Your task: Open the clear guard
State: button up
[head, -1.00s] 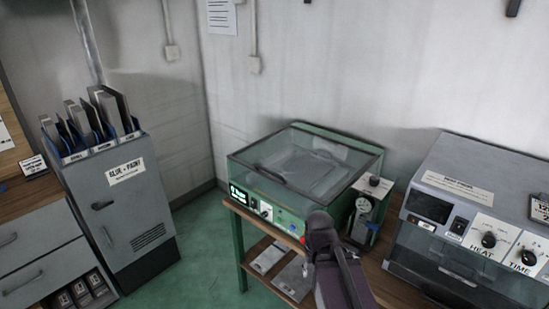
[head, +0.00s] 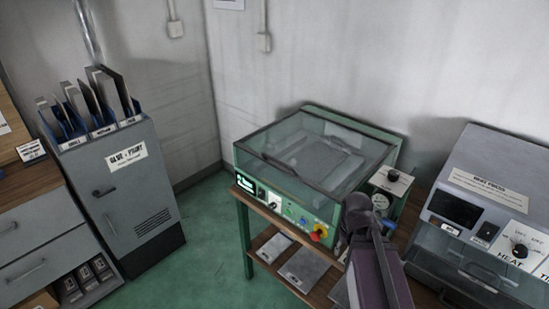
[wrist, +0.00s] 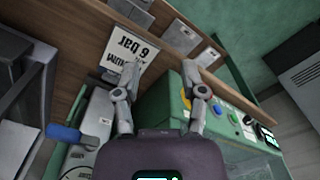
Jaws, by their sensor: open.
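The clear guard (head: 300,165) is a see-through lid with a dark frame on the green machine (head: 262,187). It lies shut over the machine's bed, with a dark handle bar along its front edge. In the wrist view part of the green machine (wrist: 158,108) shows at the centre and right. My gripper (wrist: 162,92) is open and empty there, its two fingers apart near the machine's front corner and a yellow ring. In the head view my arm stands at the machine's front right corner and the fingertips cannot be made out. The gripper is apart from the guard's handle.
A gauge unit with a knob (head: 393,176) stands right of the machine. A heat press (head: 490,190) is further right. A grey cabinet (head: 120,195) stands at the left. A yellow and red switch (head: 319,233) is on the front panel. The floor between is clear.

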jog(key=w+a+r+n+t+p, duration=0.2)
jog(key=w+a+r+n+p, duration=0.3)
jog(key=w+r+p, duration=0.6)
jog(key=n+t+y+p, duration=0.2)
jog(key=n+p, duration=0.4)
jog(key=p, duration=0.8)
send_near(275, 160)
jog(key=v, duration=0.5)
jog(key=shift+d+f, duration=0.1)
jog(key=shift+d, duration=0.05)
jog(key=shift+f, duration=0.1)
jog(key=b+x, duration=1.2)
jog(key=x, duration=0.1)
jog(key=shift+w+f+b, duration=0.1)
jog(key=shift+w+b, duration=0.2)
grip_shut()
jog(key=shift+a, duration=0.25)
